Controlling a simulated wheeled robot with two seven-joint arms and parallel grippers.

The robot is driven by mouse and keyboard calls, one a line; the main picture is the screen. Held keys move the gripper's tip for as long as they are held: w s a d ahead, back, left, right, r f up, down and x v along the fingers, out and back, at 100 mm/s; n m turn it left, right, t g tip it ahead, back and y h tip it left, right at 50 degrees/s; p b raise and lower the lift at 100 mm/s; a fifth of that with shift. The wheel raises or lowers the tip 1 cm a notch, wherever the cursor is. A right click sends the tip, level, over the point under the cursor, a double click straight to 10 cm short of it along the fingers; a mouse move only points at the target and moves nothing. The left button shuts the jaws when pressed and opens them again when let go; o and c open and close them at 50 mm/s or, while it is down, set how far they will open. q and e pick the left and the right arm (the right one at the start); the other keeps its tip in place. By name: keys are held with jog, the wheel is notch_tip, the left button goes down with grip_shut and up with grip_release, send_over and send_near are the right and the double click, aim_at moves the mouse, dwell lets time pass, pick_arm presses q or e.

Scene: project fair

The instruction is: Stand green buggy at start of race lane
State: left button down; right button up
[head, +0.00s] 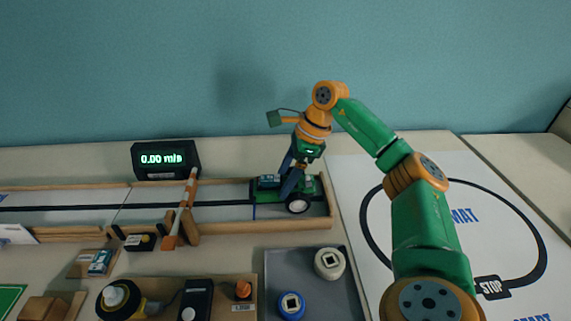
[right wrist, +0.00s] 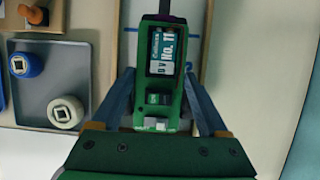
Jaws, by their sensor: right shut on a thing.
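The green buggy (head: 268,184) is at the right end of the wood-walled race lane (head: 225,212), its length along the lane and a blue cross line beside its left end. A white-hubbed wheel shows near the lane's near wall. My right gripper (head: 291,185) reaches down over the buggy and is shut on it. In the right wrist view the fingers (right wrist: 160,103) lie on both sides of the green body (right wrist: 158,98), which carries a battery marked "No. 11". Whether the wheels touch the lane floor is hard to tell. My left gripper is not in view.
A striped barrier arm (head: 181,209) crosses the lane left of the buggy. A speed display (head: 166,159) reading 0.00 stands behind the lane. A grey tray (head: 322,292) with white and blue wheels is in front, and a white mat (head: 455,185) lies to the right.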

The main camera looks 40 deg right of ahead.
jog(key=shift+f, duration=0.35)
dwell(1.3)
jog(key=o, duration=1)
